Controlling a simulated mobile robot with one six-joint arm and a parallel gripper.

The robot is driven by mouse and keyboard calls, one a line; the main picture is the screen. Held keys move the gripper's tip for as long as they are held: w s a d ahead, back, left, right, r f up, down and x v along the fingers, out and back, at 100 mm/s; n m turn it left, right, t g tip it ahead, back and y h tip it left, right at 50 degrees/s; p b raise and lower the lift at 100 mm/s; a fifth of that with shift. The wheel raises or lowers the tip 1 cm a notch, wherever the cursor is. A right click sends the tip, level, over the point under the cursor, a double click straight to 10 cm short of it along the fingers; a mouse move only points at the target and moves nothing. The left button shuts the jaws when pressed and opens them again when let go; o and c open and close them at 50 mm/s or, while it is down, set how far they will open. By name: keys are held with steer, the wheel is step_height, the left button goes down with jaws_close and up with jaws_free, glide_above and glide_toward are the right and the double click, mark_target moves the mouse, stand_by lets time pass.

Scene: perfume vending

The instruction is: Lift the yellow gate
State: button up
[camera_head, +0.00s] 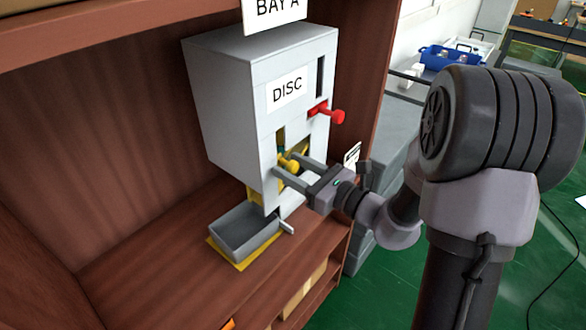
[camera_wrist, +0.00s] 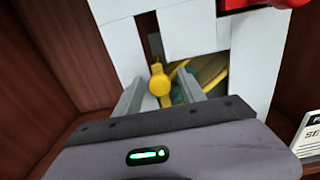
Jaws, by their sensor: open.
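The yellow gate (camera_wrist: 213,70) shows in an opening in the front of the grey-white dispenser (camera_head: 222,95) labelled DISC. A yellow knob (camera_head: 288,162) sticks out toward me at the opening; it also shows in the wrist view (camera_wrist: 159,84). My gripper (camera_head: 287,164) is at the front of the dispenser, open, with one finger on each side of the knob. In the wrist view the knob lies between the fingers, nearer the left one. I cannot tell whether a finger touches it. Something teal shows behind the gate, partly hidden.
A red knob (camera_head: 328,113) sticks out above my gripper at the right. A grey tray (camera_head: 246,243) on a yellow base lies below the dispenser. A BAY A sign (camera_head: 275,9) hangs above. Brown shelf walls (camera_head: 90,130) enclose the left and back; open floor lies right.

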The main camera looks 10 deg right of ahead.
jaws_close()
stand_by(1.4)
